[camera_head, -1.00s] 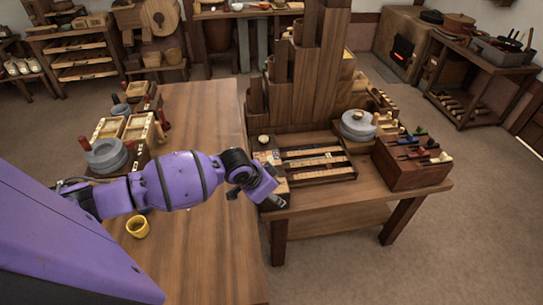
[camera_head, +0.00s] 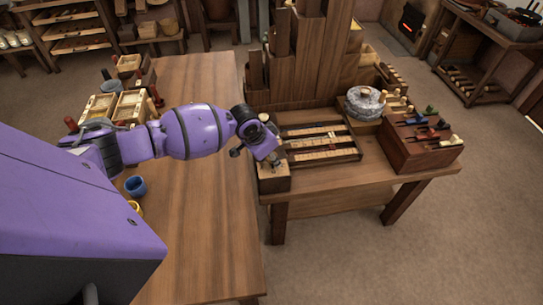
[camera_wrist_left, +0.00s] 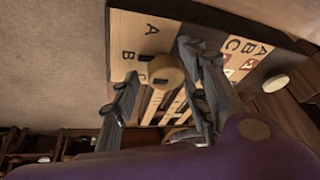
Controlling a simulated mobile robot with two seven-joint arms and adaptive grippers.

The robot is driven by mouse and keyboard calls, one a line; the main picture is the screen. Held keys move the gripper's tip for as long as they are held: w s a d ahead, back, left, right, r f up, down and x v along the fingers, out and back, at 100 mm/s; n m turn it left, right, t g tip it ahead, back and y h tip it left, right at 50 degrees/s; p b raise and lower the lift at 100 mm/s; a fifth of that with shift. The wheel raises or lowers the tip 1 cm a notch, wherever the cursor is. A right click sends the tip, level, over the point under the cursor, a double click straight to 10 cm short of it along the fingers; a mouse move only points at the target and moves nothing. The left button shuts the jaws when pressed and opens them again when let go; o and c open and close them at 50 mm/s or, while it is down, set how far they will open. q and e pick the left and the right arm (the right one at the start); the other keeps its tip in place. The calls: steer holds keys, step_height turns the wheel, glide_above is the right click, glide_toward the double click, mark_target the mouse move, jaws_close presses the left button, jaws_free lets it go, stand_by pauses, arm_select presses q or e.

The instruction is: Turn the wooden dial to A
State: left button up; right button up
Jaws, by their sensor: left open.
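The wooden dial (camera_wrist_left: 165,72) is a round pale knob on a light wooden panel (camera_wrist_left: 134,30) marked with letters, of which A and B are readable. A dark mark shows on the knob; I cannot tell which letter it points to. In the left wrist view my left gripper (camera_wrist_left: 158,62) is open, one finger on either side of the knob; whether they touch it is unclear. In the head view my left gripper (camera_head: 272,160) is over the small wooden box (camera_head: 274,182) at the table's front left corner, hiding the dial. My right gripper is not in view.
A slatted tray (camera_head: 323,143) lies right of the box, with a dark tool block (camera_head: 405,160) and a grey round stone (camera_head: 362,103) beyond. A pale round knob (camera_wrist_left: 275,82) is near the right finger. A blue cup (camera_head: 135,187) stands on the left table, below my arm.

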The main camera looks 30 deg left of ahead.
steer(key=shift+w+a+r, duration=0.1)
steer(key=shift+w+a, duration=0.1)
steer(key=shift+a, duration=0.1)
arm_select(q)
steer(key=c, duration=1)
steer(key=shift+d, duration=0.15)
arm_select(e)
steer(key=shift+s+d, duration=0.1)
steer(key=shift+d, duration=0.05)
